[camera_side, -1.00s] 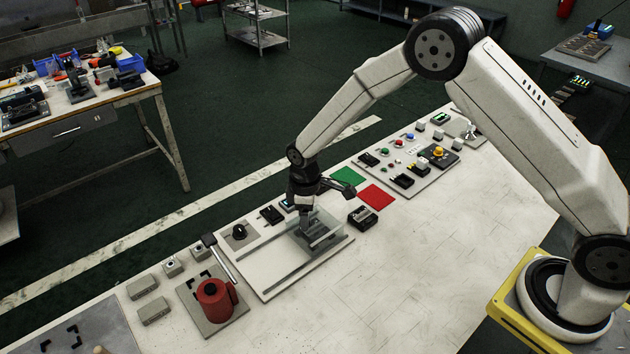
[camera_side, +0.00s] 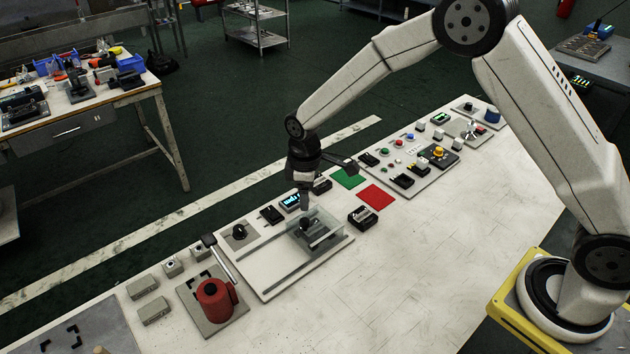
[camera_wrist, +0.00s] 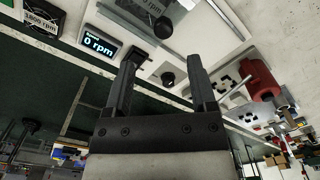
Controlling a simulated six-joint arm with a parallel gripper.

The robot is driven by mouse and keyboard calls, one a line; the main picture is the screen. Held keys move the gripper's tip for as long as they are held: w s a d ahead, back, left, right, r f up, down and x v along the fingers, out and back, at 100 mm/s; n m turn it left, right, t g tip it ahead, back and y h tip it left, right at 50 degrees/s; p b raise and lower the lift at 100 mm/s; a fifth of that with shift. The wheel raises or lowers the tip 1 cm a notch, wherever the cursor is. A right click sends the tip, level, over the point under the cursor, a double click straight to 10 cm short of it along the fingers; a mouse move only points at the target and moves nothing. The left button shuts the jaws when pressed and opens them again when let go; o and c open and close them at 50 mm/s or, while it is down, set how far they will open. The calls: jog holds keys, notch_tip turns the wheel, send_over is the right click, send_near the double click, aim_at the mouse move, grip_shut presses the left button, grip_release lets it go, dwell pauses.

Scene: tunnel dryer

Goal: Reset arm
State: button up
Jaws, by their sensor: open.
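My gripper (camera_side: 305,203) is above the back edge of the tunnel dryer panel (camera_side: 268,287), over the clear box (camera_side: 322,232) on its rails. In the wrist view my gripper (camera_wrist: 160,75) shows two dark fingers set apart with nothing between them. A black knob (camera_side: 307,224) shows at the clear box. Another black knob (camera_side: 239,232) is on the panel's left part. The lit display (camera_side: 290,202) stands behind the panel; in the wrist view the display (camera_wrist: 100,44) reads 0 rpm.
Green (camera_side: 348,178) and red (camera_side: 376,197) squares and a button panel (camera_side: 412,165) lie to the right. The front bench top (camera_side: 400,270) is clear.

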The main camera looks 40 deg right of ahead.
jog(key=s+d+r+m+t, duration=0.1)
jog(key=s+d+r+m, duration=0.1)
jog(key=s, duration=0.4)
jog(key=s+d+r+m, duration=0.3)
jog(key=s+d+m, duration=0.1)
jog(key=s, duration=0.3)
jog(key=s+d+r+m+t, duration=0.1)
jog(key=s+d+r+m, duration=0.1)
jog(key=s, duration=0.5)
jog(key=shift+s+d+r+m+t, duration=0.2)
jog(key=shift+d+r+m+t, duration=0.15)
jog(key=shift+d+m, duration=0.25)
